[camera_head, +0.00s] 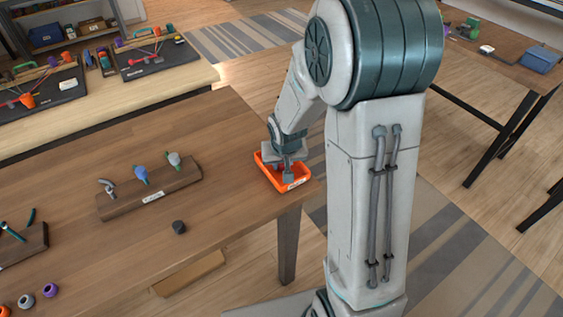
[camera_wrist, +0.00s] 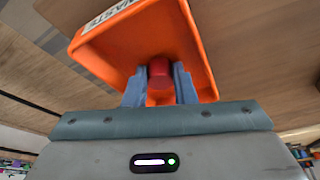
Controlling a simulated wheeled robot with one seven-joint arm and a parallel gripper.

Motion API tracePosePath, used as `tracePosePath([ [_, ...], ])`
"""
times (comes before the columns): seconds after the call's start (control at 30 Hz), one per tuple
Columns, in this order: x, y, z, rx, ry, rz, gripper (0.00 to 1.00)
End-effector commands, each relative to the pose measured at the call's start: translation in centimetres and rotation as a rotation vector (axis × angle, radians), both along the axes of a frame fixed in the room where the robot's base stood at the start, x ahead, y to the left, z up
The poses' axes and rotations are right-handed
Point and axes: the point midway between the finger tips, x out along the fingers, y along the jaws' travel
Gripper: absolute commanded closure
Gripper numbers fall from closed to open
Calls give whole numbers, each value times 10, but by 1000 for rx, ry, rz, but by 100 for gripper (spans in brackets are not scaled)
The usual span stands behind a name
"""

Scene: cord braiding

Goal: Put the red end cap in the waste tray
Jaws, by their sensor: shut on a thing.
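The waste tray (camera_head: 296,184) is a shallow orange box with a white label, at the right corner of the wooden table in the head view. It also fills the upper middle of the wrist view (camera_wrist: 112,52), with its label reading "WASTE". My gripper (camera_head: 287,174) points down into the tray's outline. In the wrist view my gripper (camera_wrist: 160,84) is shut on the red end cap (camera_wrist: 160,72), which sits between the two grey-blue fingers. The cap is over the tray's inside; I cannot tell whether it touches the floor. In the head view the cap is hidden.
A wooden rack (camera_head: 150,198) with several tools stands left of the tray. Several coloured rings (camera_head: 50,290) lie at the lower left. The table's right edge is close beside the tray.

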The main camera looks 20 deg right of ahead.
Motion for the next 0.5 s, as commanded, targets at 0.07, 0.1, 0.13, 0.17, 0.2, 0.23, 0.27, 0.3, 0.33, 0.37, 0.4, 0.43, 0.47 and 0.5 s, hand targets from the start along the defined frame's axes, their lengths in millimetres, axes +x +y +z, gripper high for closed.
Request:
tracePosePath([
  [0.07, 0, 0, 0, 0, 0, 0, 98],
  [0.1, 0, 0, 0, 0, 0, 0, 98],
  [0.13, 0, 0, 0, 0, 0, 0, 98],
  [0.17, 0, 0, -1, 0, 0, 0, 98],
  [0.2, 0, 0, -3, 0, -1, -1, 98],
  [0.23, 0, 0, -4, 0, -1, -1, 98],
  [0.27, 0, 0, -5, 0, -1, -1, 98],
  [0.3, 0, 0, -6, 0, -1, -1, 98],
  [0.33, 0, 0, -7, 0, 0, -1, 98],
  [0.37, 0, 0, -8, 0, 0, -1, 98],
  [0.4, 0, 0, -9, 0, 1, -1, 98],
  [0.43, 0, 0, -10, 0, 1, -1, 98],
  [0.47, 0, 0, -12, 0, 2, -1, 98],
  [0.5, -1, 0, -13, 1, 3, -1, 98],
])
